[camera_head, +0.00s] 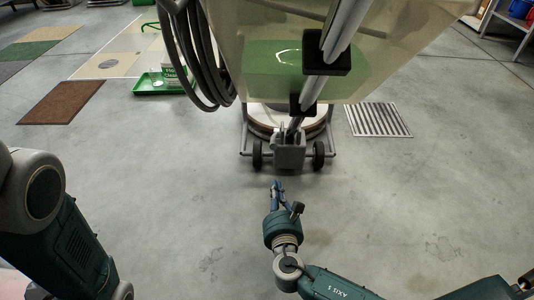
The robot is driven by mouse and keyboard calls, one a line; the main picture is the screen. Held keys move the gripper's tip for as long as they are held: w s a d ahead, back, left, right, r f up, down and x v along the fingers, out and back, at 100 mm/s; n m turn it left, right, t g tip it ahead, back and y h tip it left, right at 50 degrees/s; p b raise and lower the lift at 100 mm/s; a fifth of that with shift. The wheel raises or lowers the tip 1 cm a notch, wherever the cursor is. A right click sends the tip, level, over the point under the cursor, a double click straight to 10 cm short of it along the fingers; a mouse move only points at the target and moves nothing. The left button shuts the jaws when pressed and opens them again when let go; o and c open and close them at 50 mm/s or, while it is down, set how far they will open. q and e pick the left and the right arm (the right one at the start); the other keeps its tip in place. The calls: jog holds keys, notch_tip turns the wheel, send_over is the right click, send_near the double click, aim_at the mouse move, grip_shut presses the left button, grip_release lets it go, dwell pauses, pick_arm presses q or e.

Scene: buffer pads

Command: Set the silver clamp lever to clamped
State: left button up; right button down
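A floor buffer machine stands ahead of me, with a pale tank (390,45) and silver handle tubes (345,25) slanting down its front. An upper black block (328,56) and a lower black block (299,104) sit on the tubes. I cannot pick out the silver clamp lever from the tubes for certain, nor its position. My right gripper (277,186) points at the machine from low over the floor, short of its grey base housing (289,152), and touches nothing I can see. Its fingers look close together, too small to judge. My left arm shows at the left, its gripper out of view.
Black hoses (200,55) hang at the machine's left. Two small wheels stand beside the base. A green tray (160,82), a brown mat (62,102) and a striped grate (378,119) lie on the floor. The grey floor around my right gripper is clear.

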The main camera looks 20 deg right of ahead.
aim_at(275, 140)
jog(key=shift+d+f+n+h, duration=0.3)
jog(key=shift+d+n+h, duration=0.2)
jog(key=shift+d, duration=0.3)
jog(key=shift+w, duration=0.1)
jog(key=w+d+r+b, duration=0.2)
jog(key=w+b, duration=0.2)
jog(key=w, duration=0.7)
jog(key=shift+r+b, duration=0.3)
jog(key=shift+r, duration=0.1)
jog(key=shift+w+a+r+p, duration=0.1)
jog(key=shift+r+p, duration=0.1)
jog(key=shift+p, duration=0.35)
jog(key=shift+r+p, duration=0.2)
jog(key=shift+p, duration=0.25)
